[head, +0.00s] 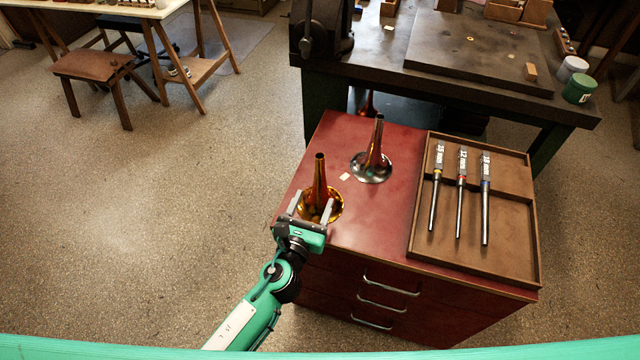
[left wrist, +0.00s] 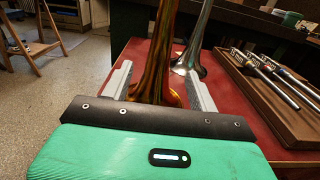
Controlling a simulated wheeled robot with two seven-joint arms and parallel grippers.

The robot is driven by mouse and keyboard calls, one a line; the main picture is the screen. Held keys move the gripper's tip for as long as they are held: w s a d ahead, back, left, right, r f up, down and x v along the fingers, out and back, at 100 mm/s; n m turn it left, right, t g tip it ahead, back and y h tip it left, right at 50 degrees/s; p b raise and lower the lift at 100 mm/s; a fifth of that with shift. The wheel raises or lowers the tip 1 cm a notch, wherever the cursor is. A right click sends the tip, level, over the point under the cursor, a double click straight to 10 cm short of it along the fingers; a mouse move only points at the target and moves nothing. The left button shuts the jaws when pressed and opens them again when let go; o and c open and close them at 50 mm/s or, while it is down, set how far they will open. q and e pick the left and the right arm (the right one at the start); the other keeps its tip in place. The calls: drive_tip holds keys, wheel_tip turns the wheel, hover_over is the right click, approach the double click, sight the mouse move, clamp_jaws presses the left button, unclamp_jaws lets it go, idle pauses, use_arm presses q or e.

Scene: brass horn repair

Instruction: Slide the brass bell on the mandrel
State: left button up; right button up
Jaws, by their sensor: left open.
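A brass bell (head: 320,181) stands upright, flare down, near the left edge of the red cabinet top. It also shows in the left wrist view (left wrist: 160,60). My left gripper (head: 312,207) is open, with its two fingers on either side of the bell's lower part; contact cannot be made out. A second bell (head: 375,150), with a silvery flare, stands just behind it and also shows in the left wrist view (left wrist: 190,50). Several mandrel-like steel rods (head: 460,205) with labelled handles lie in a brown tray. My right gripper is not in view.
The brown wooden tray (head: 508,262) fills the right side of the red cabinet (head: 385,225). A small pale tag (head: 344,177) lies between the bells. A dark workbench (head: 385,62) with a vise stands behind. The cabinet top in front of the bells is clear.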

sight(318, 190)
use_arm(q)
drive_tip(key=x, duration=0.6)
drive_tip(key=shift+w+f, duration=0.15)
drive_tip(key=shift+w, duration=0.1)
drive_tip(key=c, duration=1.1)
drive_tip(key=shift+c, duration=0.5)
